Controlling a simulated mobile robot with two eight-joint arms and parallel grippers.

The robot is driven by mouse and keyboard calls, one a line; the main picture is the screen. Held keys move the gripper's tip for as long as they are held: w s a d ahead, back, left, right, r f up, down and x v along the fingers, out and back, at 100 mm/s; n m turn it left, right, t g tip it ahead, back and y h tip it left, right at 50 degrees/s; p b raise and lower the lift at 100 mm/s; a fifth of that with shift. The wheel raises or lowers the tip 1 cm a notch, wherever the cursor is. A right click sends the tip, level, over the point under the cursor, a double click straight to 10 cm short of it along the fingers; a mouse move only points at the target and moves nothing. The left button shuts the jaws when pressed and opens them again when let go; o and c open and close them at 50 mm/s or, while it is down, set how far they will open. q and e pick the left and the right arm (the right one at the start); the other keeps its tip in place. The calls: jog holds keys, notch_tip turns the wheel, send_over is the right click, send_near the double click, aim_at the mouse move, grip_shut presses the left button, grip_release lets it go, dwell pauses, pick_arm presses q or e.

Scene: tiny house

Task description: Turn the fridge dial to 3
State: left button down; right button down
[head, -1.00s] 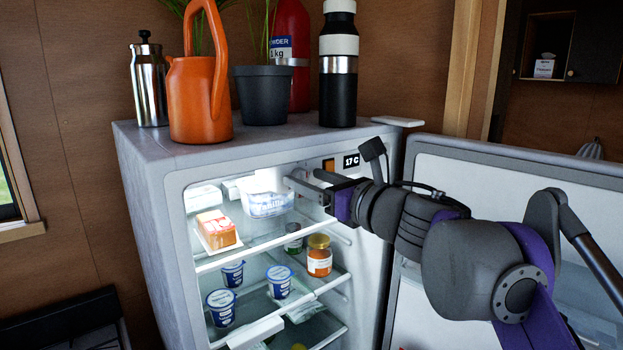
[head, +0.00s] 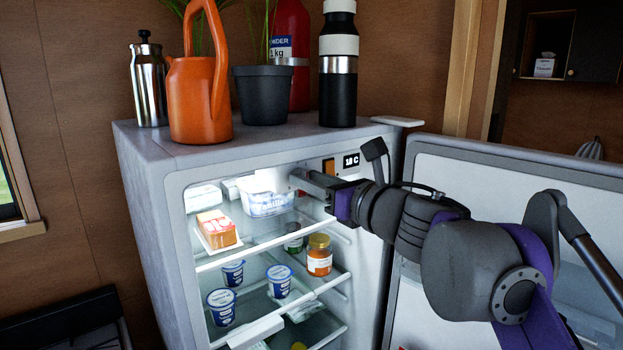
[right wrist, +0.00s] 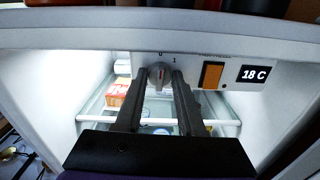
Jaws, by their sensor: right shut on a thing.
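The fridge (head: 150,190) stands open, its inside lit. The fridge dial (right wrist: 161,76) is a round grey knob under the top edge of the compartment, with the marks 0 and 1 visible above it in the right wrist view. My right gripper (right wrist: 160,80) is shut on the dial, one finger on each side. In the head view, my right gripper (head: 303,180) reaches into the top of the fridge and hides the dial. The display (right wrist: 255,74) reads 18 C in the right wrist view. My left gripper is not in view.
An orange switch (right wrist: 212,75) sits right of the dial. A tub (head: 268,203), a packet (head: 215,228), jars and yogurt cups stand on the shelves below. A watering can (head: 200,100), a plant pot and bottles stand on top. The open door (head: 520,180) is at the right.

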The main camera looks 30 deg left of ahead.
jog(key=m+p, duration=0.1)
jog(key=m, duration=0.1)
jog(key=shift+r+m+p, duration=0.15)
jog(key=shift+m+p, duration=0.15)
jog(key=shift+m, duration=0.1)
jog(key=m+p, duration=0.1)
jog(key=m, duration=0.2)
jog(key=shift+w+m, duration=0.1)
jog(key=shift+m, duration=0.2)
jog(key=m+p, duration=0.1)
jog(key=m, duration=0.1)
jog(key=shift+m, duration=0.4)
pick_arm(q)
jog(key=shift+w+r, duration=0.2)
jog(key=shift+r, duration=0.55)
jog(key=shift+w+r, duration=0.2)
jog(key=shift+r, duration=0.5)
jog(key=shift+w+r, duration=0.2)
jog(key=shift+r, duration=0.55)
pick_arm(e)
jog(key=shift+f+m, duration=0.2)
jog(key=shift+m, duration=4)
jog(key=shift+f+m, duration=0.2)
jog(key=shift+m, duration=4.3)
